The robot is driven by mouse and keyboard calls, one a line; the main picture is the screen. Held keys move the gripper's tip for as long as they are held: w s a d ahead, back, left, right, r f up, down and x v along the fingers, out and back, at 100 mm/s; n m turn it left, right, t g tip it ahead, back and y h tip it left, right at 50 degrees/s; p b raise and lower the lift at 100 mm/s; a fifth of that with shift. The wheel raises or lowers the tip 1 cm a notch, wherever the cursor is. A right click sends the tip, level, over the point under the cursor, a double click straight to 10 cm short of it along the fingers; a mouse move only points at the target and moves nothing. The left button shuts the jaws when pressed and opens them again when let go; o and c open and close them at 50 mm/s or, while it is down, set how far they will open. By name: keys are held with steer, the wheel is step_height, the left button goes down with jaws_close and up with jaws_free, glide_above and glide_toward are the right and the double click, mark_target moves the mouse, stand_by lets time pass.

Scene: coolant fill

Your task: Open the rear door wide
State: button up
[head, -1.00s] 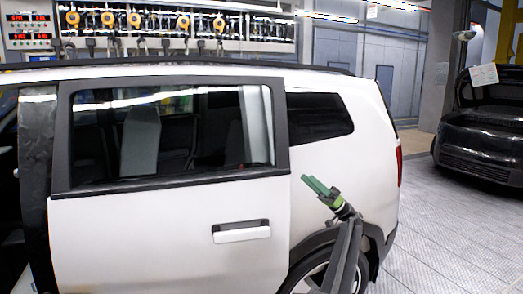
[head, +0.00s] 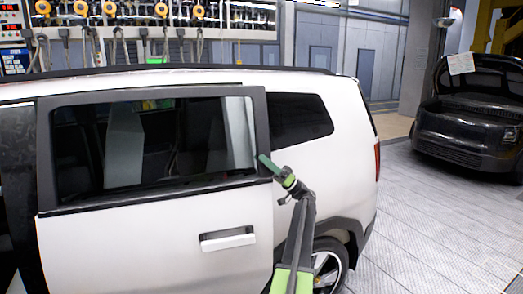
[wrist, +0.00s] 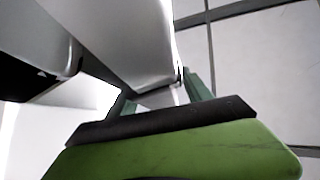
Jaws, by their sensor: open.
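The white rear door (head: 150,255) has a black-framed window and a white handle (head: 228,239) low on its right side. It hides part of the car body behind it; how far it stands from the body is hard to tell. My gripper (head: 272,170) is open at the door's upper right edge, above and right of the handle. In the wrist view, a white panel edge (wrist: 145,70) lies at and beyond the green fingers of my gripper (wrist: 158,98). I cannot tell whether they touch it.
The white car's rear side (head: 330,175) and rear wheel (head: 328,268) are close to my arm. A dark car (head: 470,125) stands at the far right. The tiled floor (head: 430,220) is clear at right. A wall of hoses (head: 130,35) runs behind the car.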

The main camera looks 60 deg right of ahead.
steer(key=shift+w+a+r, duration=0.2)
steer(key=shift+w+r, duration=0.15)
steer(key=shift+c, duration=0.5)
jaws_close()
stand_by(0.8)
